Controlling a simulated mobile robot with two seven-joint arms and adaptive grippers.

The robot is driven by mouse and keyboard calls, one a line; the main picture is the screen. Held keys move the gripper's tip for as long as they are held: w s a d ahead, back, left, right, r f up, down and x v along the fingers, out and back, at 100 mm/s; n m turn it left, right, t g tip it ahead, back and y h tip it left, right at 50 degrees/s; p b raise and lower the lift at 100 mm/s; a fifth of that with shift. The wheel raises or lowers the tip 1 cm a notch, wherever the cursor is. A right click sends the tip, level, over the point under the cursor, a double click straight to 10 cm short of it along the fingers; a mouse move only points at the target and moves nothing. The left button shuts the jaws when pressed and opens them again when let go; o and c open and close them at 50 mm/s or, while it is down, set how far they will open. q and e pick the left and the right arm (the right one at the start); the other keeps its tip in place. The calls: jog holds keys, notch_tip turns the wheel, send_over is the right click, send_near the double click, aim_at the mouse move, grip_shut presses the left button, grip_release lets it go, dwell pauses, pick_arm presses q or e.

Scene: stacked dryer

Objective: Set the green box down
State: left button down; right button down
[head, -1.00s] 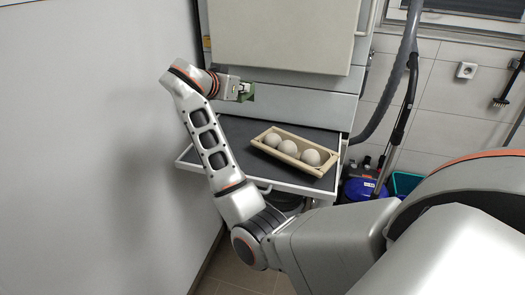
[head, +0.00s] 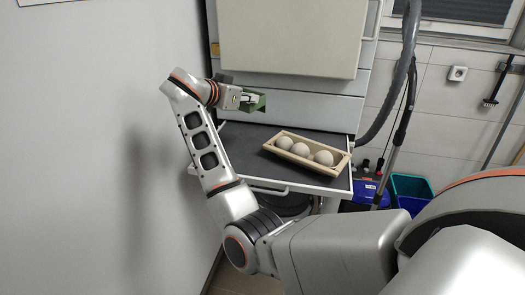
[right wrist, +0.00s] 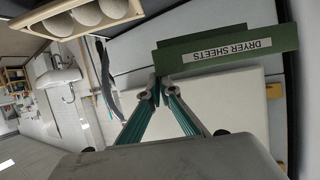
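The green box (head: 258,104), open-topped, is at my right gripper (head: 249,98), above the back left part of the pull-out shelf and in front of the dryer drawers. In the right wrist view the green box (right wrist: 262,40) shows a white label reading "DRYER SHEETS". The two fingers of my right gripper (right wrist: 155,90) come close together at the box's near edge and appear shut on its wall; the exact contact is hard to see. The box looks clear of the shelf. My left gripper is not in view.
The dark pull-out shelf (head: 236,152) holds a wooden tray (head: 333,169) with several pale balls on its right half. The shelf's left half is free. A white wall (head: 90,120) is close on the left; a vacuum hose (head: 388,105) and bins (head: 410,187) stand right.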

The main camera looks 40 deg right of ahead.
notch_tip(320, 180, down, 18)
jog(key=shift+r, duration=0.1)
dwell(0.4)
jog(key=shift+f, duration=0.25)
jog(key=c, duration=2.3)
grip_release()
jog(key=shift+r, duration=0.1)
jog(key=shift+r, duration=0.25)
jog(key=v, duration=0.6)
jog(key=shift+a+f+b, duration=0.15)
jog(key=shift+f+b, duration=0.05)
jog(key=shift+b, duration=0.1)
jog(key=shift+s+a+r, duration=0.2)
jog(key=shift+a+r, duration=0.15)
jog(key=shift+a, duration=0.15)
